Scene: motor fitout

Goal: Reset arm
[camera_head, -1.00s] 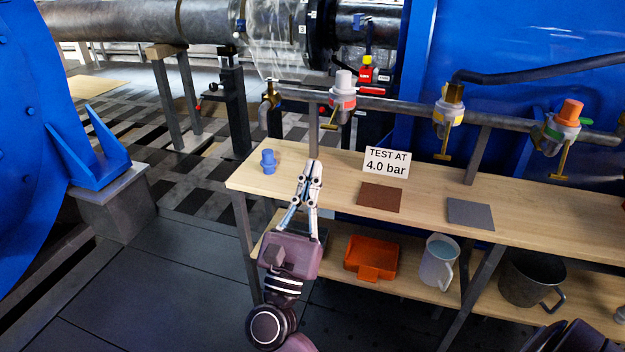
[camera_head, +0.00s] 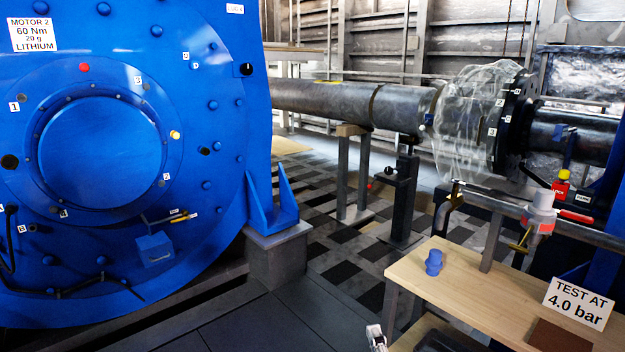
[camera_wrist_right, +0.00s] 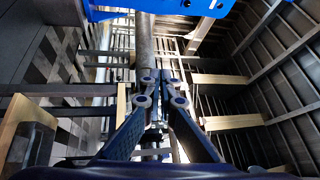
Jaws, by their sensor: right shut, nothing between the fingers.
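My right gripper (camera_head: 376,338) shows only as a small light tip at the bottom edge of the head view, just left of the wooden bench (camera_head: 408,266). In the right wrist view its two fingers (camera_wrist_right: 161,88) come together in the middle, shut with nothing between them. The rest of my right arm is out of the head view. My left gripper is in neither view.
The large blue motor (camera_head: 100,152) fills the left of the head view. A blue plug (camera_head: 433,262), a brown mat (camera_head: 560,337) and a "TEST AT 4.0 bar" sign (camera_head: 579,303) are on the bench. Dark floor (camera_head: 245,325) between motor and bench is clear.

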